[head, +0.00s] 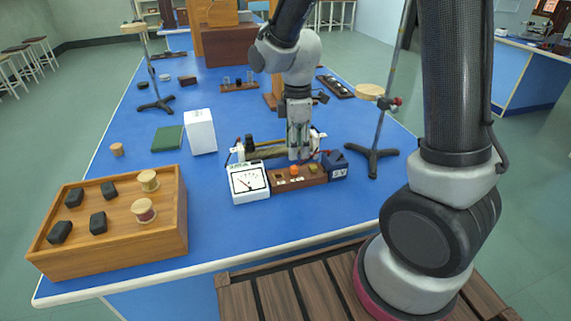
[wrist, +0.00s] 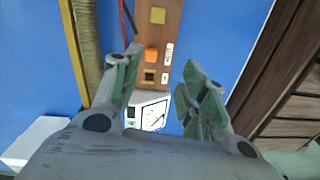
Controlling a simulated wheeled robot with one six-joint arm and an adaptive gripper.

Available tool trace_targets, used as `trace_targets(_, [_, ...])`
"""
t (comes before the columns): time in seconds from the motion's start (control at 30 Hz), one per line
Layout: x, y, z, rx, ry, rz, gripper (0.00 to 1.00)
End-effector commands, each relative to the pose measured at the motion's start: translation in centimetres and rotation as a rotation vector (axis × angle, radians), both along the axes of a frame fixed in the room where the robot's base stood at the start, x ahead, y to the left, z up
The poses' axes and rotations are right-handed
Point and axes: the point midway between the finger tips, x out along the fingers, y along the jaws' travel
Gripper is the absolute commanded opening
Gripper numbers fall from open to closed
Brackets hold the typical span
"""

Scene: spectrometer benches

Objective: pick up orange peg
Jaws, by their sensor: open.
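The orange peg (head: 294,170) stands in a brown wooden block (head: 285,182) on the blue bench. In the wrist view the orange peg (wrist: 151,54) sits between a yellow peg (wrist: 157,15) and a dark square hole (wrist: 150,76). My gripper (head: 299,153) points down just behind the block, above the bench. In the wrist view my gripper (wrist: 162,72) has its green-padded fingers apart with nothing between them. The orange peg shows beyond the fingertips, nearer the left finger; I cannot tell the height gap.
A white meter (head: 248,183) stands left of the block and a dark blue box (head: 336,166) right of it. Red and black wires run nearby. A wooden tray (head: 180,235), a white box (head: 200,131) and a stand (head: 372,154) are farther off. The front bench is clear.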

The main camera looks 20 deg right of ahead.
Motion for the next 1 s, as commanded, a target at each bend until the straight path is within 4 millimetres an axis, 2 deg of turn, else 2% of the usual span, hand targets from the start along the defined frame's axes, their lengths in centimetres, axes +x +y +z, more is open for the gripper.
trace_targets(0.23, [0.6,0.2,-0.4,0.012,-0.024,0.165,0.43])
trace_targets(0.47, [0.7,0.3,-3.1,0.011,-0.021,0.171,0.43])
trace_targets(0.73, [1.1,0.7,-7.1,0.011,-0.020,0.170,0.43])
trace_targets(1.0, [1.2,0.7,-7.8,0.012,-0.024,0.169,0.43])
